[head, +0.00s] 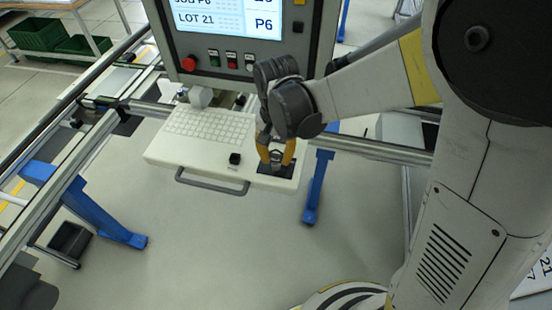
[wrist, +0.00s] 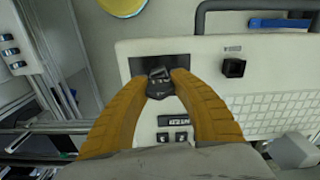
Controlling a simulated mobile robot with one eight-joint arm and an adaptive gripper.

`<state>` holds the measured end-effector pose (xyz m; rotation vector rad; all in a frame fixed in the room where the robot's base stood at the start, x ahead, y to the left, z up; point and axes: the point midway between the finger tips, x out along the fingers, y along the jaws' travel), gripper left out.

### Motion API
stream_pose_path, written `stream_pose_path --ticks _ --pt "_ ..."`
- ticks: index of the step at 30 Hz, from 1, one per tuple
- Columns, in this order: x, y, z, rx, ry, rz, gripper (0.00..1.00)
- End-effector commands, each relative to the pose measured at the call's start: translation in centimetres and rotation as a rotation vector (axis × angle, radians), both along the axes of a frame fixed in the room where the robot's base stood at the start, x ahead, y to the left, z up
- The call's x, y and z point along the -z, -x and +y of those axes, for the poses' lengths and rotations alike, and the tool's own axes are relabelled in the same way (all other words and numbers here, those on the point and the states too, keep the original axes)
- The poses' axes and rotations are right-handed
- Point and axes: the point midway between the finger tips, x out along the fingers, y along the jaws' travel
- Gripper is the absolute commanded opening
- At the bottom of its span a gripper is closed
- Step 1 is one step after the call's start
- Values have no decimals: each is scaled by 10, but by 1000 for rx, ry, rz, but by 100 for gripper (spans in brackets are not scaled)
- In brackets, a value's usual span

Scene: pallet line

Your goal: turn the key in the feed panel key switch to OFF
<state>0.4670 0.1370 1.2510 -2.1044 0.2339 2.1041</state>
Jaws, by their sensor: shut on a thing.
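The feed panel (head: 205,150) is a white tray-like console with a keyboard and a front handle. The key switch's dark plate (head: 264,170) sits near its front right corner; it also shows in the wrist view (wrist: 142,66). My gripper (head: 276,158), with yellow fingers, points down over this plate. In the wrist view my gripper (wrist: 160,86) is shut on the dark key (wrist: 160,90), which stands between its fingertips at the switch. The fingers partly hide the switch, and I cannot read its position marks.
A black square knob (head: 235,158) stands on the panel left of the switch. The grey handle (head: 212,184) runs along the front edge. A screen with a red button (head: 189,64) rises behind.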

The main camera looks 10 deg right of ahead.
Motion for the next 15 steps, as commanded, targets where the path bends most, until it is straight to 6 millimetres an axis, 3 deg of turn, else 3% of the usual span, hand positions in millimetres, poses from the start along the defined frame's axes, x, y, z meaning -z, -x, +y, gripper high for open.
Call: stream_pose_path --ticks 3,4,6,15 --pt "0 0 0 80 0 -1 0" --pt "0 0 0 77 0 -1 36" --pt "-1 0 0 75 0 -1 52" --pt "0 0 -1 72 2 0 52"
